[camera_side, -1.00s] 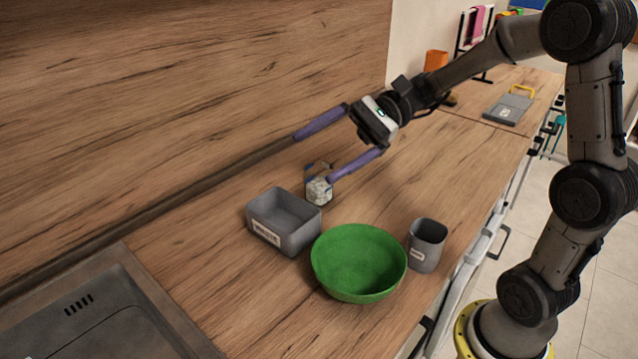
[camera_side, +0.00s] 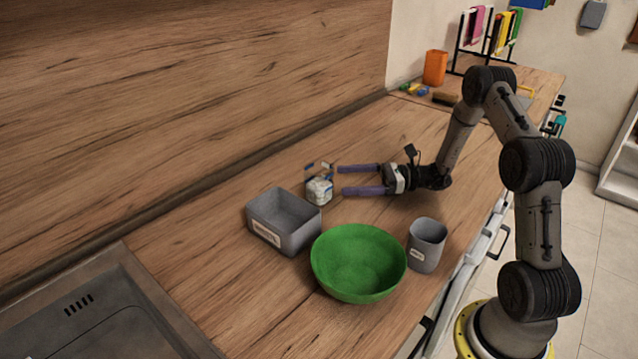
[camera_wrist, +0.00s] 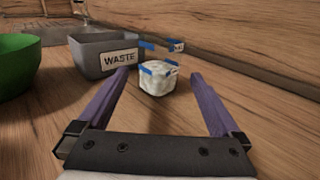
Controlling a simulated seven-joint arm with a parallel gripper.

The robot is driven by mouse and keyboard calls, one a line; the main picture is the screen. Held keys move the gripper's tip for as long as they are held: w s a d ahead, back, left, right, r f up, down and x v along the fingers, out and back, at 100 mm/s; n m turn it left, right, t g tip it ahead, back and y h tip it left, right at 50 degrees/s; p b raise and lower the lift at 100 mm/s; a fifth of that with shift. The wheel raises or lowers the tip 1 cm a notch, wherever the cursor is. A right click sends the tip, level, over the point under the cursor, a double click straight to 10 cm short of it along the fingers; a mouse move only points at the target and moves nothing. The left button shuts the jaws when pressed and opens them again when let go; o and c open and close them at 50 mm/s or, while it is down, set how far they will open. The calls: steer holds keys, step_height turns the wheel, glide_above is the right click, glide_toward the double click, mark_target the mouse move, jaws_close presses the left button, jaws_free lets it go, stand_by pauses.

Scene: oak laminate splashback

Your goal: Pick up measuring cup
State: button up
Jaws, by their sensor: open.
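A small clear container (camera_side: 319,192) with white contents and blue clips stands upright on the counter. It also shows in the wrist view (camera_wrist: 158,83), ahead of my gripper and between the lines of its fingers. A clear part with blue clips rises above it, seemingly a raised lid. A grey cup (camera_side: 427,247) with a white label stands at the counter's front side; I cannot tell which of these is the measuring cup. My gripper (camera_side: 341,180) is open and empty, low over the counter to the right of the clear container, purple fingers pointing at it.
A grey box labelled WASTE (camera_side: 282,222) stands left of the clear container. A green bowl (camera_side: 357,262) sits between that box and the grey cup. A sink (camera_side: 85,315) is at the lower left. The splashback runs behind.

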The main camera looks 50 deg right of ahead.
mark_target(320, 183)
steer(key=shift+w+a+f, duration=0.15)
steer(key=shift+a+f, duration=0.05)
steer(key=shift+f, duration=0.25)
steer(key=shift+x, duration=3.55)
steer(key=c, duration=1.2)
